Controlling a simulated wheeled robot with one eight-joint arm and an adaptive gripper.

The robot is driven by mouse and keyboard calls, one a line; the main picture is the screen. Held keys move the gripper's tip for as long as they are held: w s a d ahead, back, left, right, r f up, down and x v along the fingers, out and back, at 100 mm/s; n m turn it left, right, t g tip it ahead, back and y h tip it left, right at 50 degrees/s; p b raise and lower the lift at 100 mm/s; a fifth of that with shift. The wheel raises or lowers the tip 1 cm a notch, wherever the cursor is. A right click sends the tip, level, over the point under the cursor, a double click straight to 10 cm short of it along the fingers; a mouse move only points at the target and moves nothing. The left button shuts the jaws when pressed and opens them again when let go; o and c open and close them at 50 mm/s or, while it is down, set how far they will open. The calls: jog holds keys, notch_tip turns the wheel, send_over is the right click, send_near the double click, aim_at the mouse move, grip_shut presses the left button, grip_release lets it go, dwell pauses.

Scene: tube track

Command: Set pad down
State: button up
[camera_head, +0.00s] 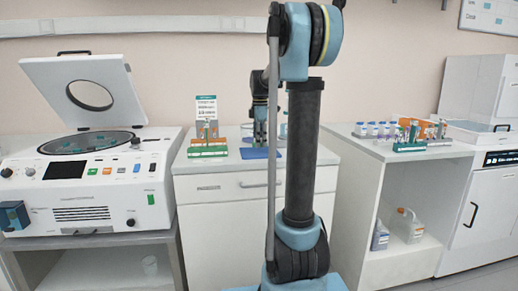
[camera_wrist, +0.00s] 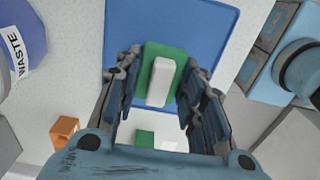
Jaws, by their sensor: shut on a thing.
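The pad shows in the wrist view as a green rectangle (camera_wrist: 150,58) with a white block (camera_wrist: 160,82) on its face. My gripper (camera_wrist: 160,74) has one finger on each side of it and is shut on it. The blue mat (camera_wrist: 170,20) lies under and beyond the pad. Whether the pad touches the mat cannot be told. In the head view, my gripper (camera_head: 262,140) points down over the blue mat (camera_head: 256,154) on the middle cabinet. The pad is too small to make out there.
A container marked WASTE (camera_wrist: 20,45) stands left of the mat in the wrist view. In the head view, a rack with green and orange parts (camera_head: 208,147) stands left of the mat. An open-lidded machine (camera_head: 85,175) is at left, and tube racks (camera_head: 412,145) are at right.

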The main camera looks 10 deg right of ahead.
jog(key=shift+f, duration=1.45)
jog(key=o, duration=1)
notch_tip(320, 180, up, 12)
jog(key=shift+r, duration=0.1)
jog(key=s+f+m, duration=0.6)
jog(key=s+f, duration=0.3)
jog(key=s, duration=0.3)
jog(key=s+f+m+t, duration=0.1)
jog(key=s+f+m, duration=0.5)
jog(key=s+f, duration=0.4)
jog(key=s+f+m+t, duration=0.1)
jog(key=s+f+m, duration=0.4)
jog(key=s+f, duration=0.5)
jog(key=shift+s+a+f+m, duration=0.1)
jog(key=shift+s+f+m, duration=0.1)
jog(key=shift+s, duration=0.8)
jog(key=shift+s+f+m, duration=0.1)
jog(key=shift+s+m, duration=0.1)
jog(key=shift+s, duration=0.75)
